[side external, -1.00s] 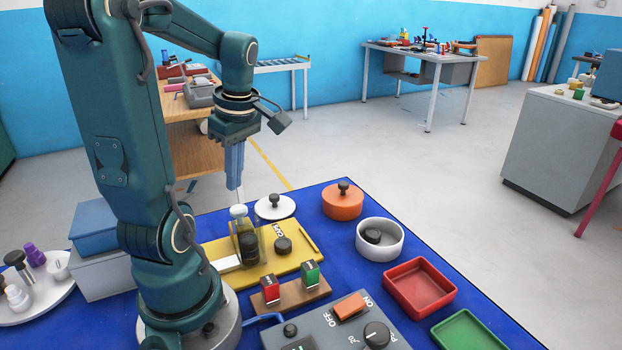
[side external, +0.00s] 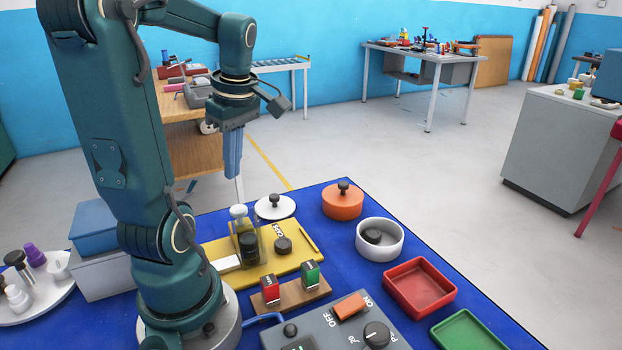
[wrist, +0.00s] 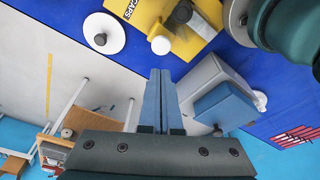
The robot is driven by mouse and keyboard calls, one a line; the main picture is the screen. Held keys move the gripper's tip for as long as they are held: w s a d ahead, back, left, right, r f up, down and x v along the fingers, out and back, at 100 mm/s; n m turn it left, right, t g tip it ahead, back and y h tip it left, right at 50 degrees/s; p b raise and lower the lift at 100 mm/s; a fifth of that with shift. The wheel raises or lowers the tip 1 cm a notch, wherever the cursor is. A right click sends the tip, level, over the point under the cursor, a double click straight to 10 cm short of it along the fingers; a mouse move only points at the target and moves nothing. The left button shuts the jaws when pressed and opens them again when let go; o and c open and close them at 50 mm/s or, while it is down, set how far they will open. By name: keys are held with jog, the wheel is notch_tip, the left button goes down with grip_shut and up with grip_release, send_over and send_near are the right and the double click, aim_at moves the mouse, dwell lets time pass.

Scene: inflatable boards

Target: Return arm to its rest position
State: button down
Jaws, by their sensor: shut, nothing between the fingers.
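My gripper (side external: 232,176) is shut and empty, its blue-grey fingers pointing down above the back left part of the blue table. It is apart from everything below it. In the wrist view my gripper (wrist: 160,72) shows its two fingers pressed together. The yellow board also shows at the top of the wrist view (wrist: 150,15).
A white lid (side external: 275,207), an orange pot (side external: 342,202) and a white bowl (side external: 399,246) stand behind and right of the board. Red (side external: 445,290) and green (side external: 468,335) trays lie at right. Stacked blue (side external: 95,228) and grey (side external: 100,277) boxes stand left of my arm.

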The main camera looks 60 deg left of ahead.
jog(key=shift+w+d+r, duration=0.1)
jog(key=shift+w+d, duration=0.15)
jog(key=shift+w, duration=0.05)
jog(key=w+d+m+t+h, duration=0.2)
jog(key=d+m+t, duration=0.4)
jog(key=d+m, duration=1.3)
jog(key=m, duration=0.5)
jog(key=shift+w+t, duration=0.3)
jog(key=shift+t, duration=0.1)
